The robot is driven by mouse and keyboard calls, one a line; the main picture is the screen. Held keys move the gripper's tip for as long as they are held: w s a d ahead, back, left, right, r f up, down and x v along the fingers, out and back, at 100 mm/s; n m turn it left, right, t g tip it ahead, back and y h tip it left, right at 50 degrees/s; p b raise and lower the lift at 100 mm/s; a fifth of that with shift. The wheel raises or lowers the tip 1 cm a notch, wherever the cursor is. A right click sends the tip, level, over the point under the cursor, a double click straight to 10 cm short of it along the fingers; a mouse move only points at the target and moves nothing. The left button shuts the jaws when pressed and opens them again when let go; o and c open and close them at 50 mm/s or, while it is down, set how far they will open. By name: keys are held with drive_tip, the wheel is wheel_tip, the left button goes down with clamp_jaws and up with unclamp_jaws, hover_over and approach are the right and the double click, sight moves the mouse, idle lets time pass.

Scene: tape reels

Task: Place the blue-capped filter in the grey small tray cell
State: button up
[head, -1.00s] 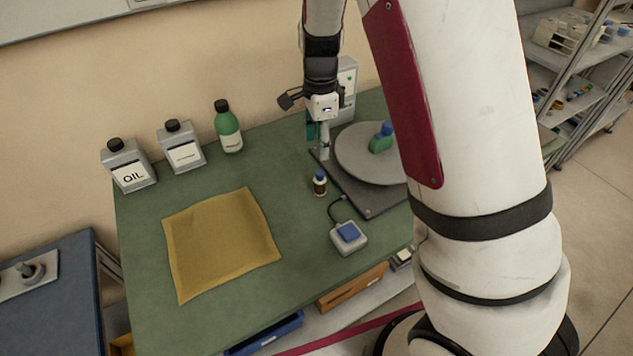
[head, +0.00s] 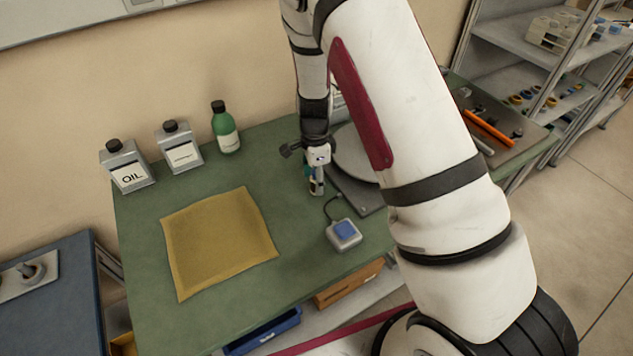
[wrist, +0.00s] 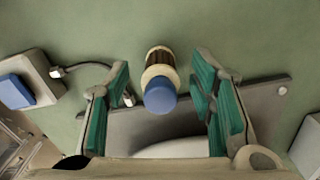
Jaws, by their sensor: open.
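The blue-capped filter (wrist: 159,96) stands on the green table in the wrist view, with a blue cap, pale collar and brown body. My gripper (wrist: 163,72) is open, with one green-padded finger on each side of the filter and visible gaps to both. In the head view my gripper (head: 316,187) is low over the table, left of the turntable base, and mostly hides the filter. I cannot make out the grey small tray cell in either view.
The grey turntable base (head: 362,195) is close beside my gripper. A blue-button box (head: 344,234) with a cable stands in front. A yellow cloth (head: 220,242) lies left. Two grey cans and a green bottle (head: 225,128) stand at the back.

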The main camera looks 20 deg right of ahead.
drive_tip(key=shift+f, duration=0.2)
clamp_jaws()
drive_tip(key=shift+r, duration=0.1)
